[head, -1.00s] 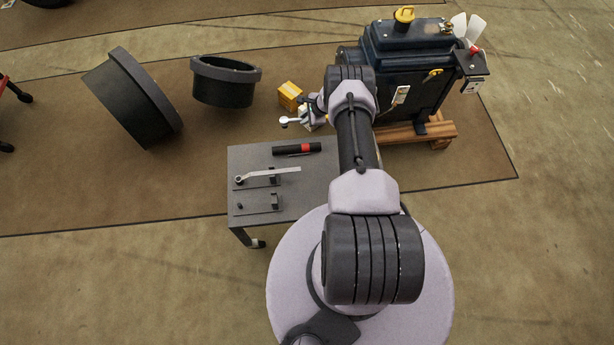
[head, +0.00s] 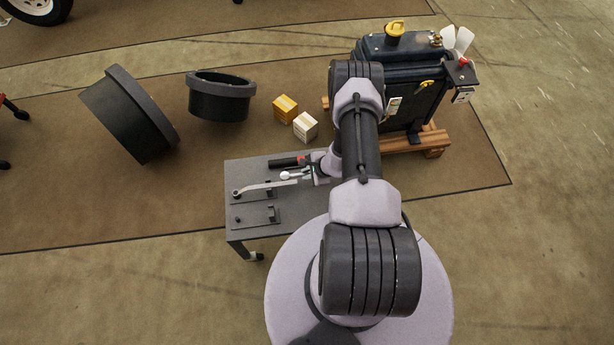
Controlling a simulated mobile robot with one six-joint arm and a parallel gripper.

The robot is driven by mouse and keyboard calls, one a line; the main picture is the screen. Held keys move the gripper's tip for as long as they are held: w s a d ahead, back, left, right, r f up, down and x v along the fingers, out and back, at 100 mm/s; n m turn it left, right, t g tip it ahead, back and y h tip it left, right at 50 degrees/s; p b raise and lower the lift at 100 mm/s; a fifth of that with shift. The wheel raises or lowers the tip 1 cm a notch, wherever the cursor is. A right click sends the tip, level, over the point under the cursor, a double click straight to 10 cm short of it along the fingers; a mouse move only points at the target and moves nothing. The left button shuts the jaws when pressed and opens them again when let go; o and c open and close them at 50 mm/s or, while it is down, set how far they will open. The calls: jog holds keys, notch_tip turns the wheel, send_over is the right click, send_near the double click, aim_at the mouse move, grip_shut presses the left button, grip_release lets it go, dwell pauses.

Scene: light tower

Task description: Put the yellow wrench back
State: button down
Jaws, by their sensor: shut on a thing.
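My gripper (head: 306,174) is over the right part of the grey tool table. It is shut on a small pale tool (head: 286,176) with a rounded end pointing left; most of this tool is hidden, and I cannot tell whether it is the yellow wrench. No wrench with a clear yellow colour shows. A pale grey wrench (head: 265,186) lies across the upper holder on the table, just below the held tool in the picture. The lower holder (head: 256,215) is empty, with its two dark pegs bare.
The tool table (head: 290,212) also bears a black and red torch (head: 287,162), partly behind my gripper. Two boxes, orange (head: 285,108) and white (head: 305,127), stand beyond it. The dark engine (head: 410,70) on its wooden pallet (head: 425,145) is at the right.

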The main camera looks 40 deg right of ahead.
jog(key=shift+f, duration=1)
jog(key=c, duration=1.4)
grip_release()
jog(key=shift+r, duration=0.1)
